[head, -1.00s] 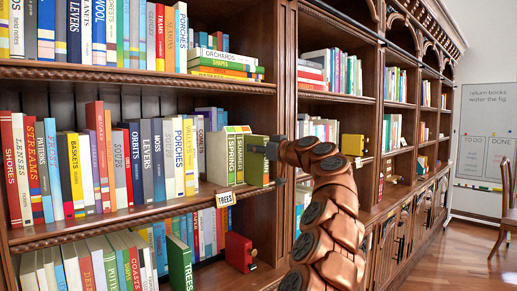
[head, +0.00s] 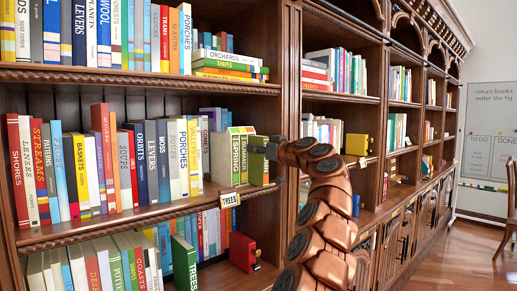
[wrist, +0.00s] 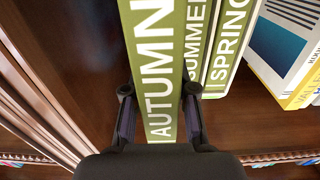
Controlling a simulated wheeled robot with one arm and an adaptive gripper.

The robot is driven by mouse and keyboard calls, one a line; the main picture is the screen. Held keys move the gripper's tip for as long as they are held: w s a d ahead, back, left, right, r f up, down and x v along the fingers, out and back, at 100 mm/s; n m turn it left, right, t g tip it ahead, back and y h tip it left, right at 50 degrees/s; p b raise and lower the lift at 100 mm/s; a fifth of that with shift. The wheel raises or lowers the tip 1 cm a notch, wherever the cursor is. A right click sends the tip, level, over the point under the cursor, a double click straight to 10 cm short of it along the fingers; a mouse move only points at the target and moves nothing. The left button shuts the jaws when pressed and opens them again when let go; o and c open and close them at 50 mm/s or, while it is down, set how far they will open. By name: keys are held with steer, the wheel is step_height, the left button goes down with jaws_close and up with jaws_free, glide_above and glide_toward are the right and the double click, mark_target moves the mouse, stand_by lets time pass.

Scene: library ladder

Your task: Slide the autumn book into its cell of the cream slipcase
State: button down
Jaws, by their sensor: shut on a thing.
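The autumn book is green with white lettering; in the wrist view (wrist: 160,75) its spine stands between my fingers. My gripper (wrist: 160,120) is shut on its lower spine. In the head view, the autumn book (head: 259,168) is upright at the right of the spring book (head: 236,158) and summer book (head: 247,150), its spine sticking out farther than theirs. My gripper (head: 268,148) reaches it from the right. The cream slipcase shows as thin pale edges around the green books (wrist: 206,60). How far the autumn book is inside its cell is hidden.
A row of upright books (head: 150,160) fills the shelf to the left. The wooden upright (head: 287,100) stands close on the right.

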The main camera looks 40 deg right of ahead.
steer(key=shift+w, duration=0.15)
steer(key=c, duration=0.8)
jaws_free()
steer(key=shift+w, duration=0.1)
steer(key=shift+c, duration=0.2)
steer(key=s, duration=1.2)
steer(key=shift+a, duration=0.15)
steer(key=shift+c, duration=0.2)
